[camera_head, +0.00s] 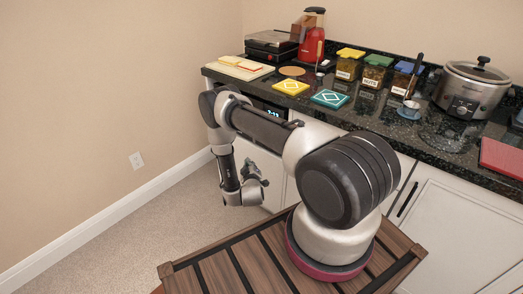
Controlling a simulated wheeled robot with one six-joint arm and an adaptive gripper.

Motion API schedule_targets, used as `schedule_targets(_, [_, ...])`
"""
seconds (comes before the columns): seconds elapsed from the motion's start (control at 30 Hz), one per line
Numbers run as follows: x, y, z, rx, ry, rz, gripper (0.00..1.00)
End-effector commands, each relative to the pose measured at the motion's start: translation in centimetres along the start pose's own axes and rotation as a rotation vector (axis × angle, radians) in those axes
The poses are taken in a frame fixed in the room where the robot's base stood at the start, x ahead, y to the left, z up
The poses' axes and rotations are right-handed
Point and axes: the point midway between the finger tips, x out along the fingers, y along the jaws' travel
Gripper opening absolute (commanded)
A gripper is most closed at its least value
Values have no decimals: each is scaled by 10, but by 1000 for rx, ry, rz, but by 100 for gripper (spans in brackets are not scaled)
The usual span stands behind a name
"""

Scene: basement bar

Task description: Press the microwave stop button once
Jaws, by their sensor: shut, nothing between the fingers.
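The microwave (272,112) is built in under the dark countertop, and its small lit clock display shows above my forearm. Most of its front is hidden behind my arm, and I cannot make out the stop button. My gripper (261,178) is shut and empty. It is at the end of my folded arm, low in front of the white cabinets, below the level of the microwave display. It appears apart from the microwave.
The countertop (450,140) holds a red blender (312,38), a slow cooker (472,88), several lidded jars, a yellow tile (291,87), a teal tile (329,98) and a cup (411,108). Carpeted floor (150,220) is clear at left. A dark cabinet handle (407,199) sticks out.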

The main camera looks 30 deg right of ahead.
Motion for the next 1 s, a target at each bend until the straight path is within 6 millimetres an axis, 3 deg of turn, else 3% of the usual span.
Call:
schedule_targets(0.1, [-2,17,-17,-43,70,73,0])
schedule_targets(0.23, [-4,24,-26,-77,106,107,0])
schedule_targets(0.67, [-1,26,-24,-87,102,103,0])
schedule_targets(1.0, [27,52,-8,-86,100,105,0])
